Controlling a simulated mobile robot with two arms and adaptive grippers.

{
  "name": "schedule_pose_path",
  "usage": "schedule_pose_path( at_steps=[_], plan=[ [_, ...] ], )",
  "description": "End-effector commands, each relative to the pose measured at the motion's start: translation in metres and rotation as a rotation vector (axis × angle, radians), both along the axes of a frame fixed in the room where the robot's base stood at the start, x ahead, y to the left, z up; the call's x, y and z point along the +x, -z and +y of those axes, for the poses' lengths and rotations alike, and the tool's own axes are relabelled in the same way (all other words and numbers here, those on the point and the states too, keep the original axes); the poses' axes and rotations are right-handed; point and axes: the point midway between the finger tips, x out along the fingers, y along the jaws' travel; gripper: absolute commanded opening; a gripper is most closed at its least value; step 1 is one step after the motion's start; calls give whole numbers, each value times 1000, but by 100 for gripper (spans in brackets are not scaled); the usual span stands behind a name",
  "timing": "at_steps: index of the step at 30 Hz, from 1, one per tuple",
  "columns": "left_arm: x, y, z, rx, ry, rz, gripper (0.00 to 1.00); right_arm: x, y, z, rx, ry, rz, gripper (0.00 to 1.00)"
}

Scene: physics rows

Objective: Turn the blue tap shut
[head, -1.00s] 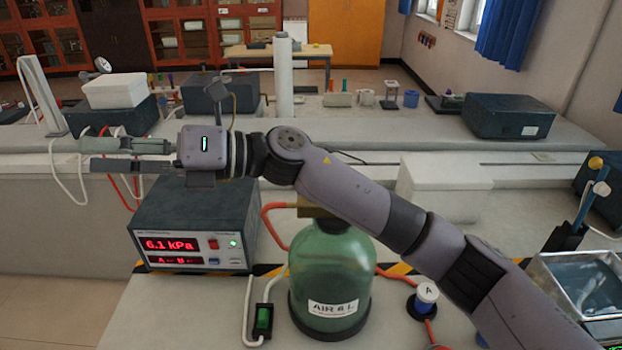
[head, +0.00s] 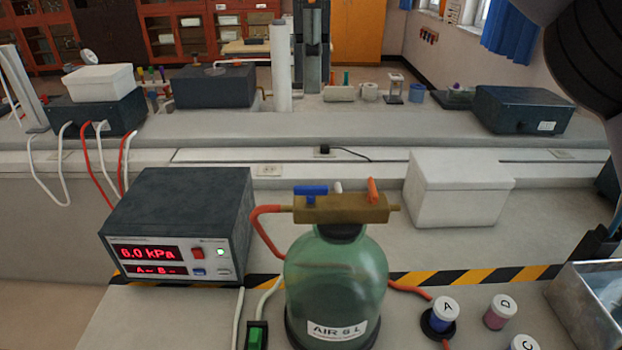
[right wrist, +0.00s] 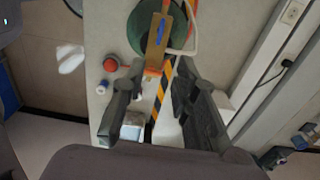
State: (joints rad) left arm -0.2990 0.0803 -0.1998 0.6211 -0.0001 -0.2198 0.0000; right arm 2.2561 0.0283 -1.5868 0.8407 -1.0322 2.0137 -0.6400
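The blue tap (head: 310,191) is a lever at the left end of a brass block (head: 335,209) on top of the green bottle (head: 336,280). The lever lies along the block. An orange tap (head: 372,190) at the block's right end points up at an angle. In the right wrist view the blue tap (right wrist: 159,32) is beyond my right gripper (right wrist: 160,72). My left gripper is not in view.
A meter (head: 178,225) reading 6.0 kPa stands left of the bottle. A white box (head: 460,190) is behind right. Labelled cups, including cup A (head: 440,316), and a metal tray (head: 590,310) are on the right. A green switch (head: 257,337) is in front left. Hoses run beside the bottle.

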Motion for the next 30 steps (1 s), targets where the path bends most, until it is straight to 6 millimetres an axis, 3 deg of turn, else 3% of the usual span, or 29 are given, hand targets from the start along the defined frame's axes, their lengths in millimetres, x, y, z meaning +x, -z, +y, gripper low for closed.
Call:
schedule_pose_path(
  at_steps=[3, 18, 24, 30],
  plan=[
    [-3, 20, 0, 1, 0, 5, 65, 0, 28, 0, 3, -3, 4, 28],
    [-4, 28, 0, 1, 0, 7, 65, 0, 129, 1, 4, -2, 3, 28],
    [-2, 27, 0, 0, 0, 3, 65, 0, 156, 1, 5, -1, 2, 28],
    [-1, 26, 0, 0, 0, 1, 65, 0, 165, 1, 6, -2, 1, 28]
  ],
)
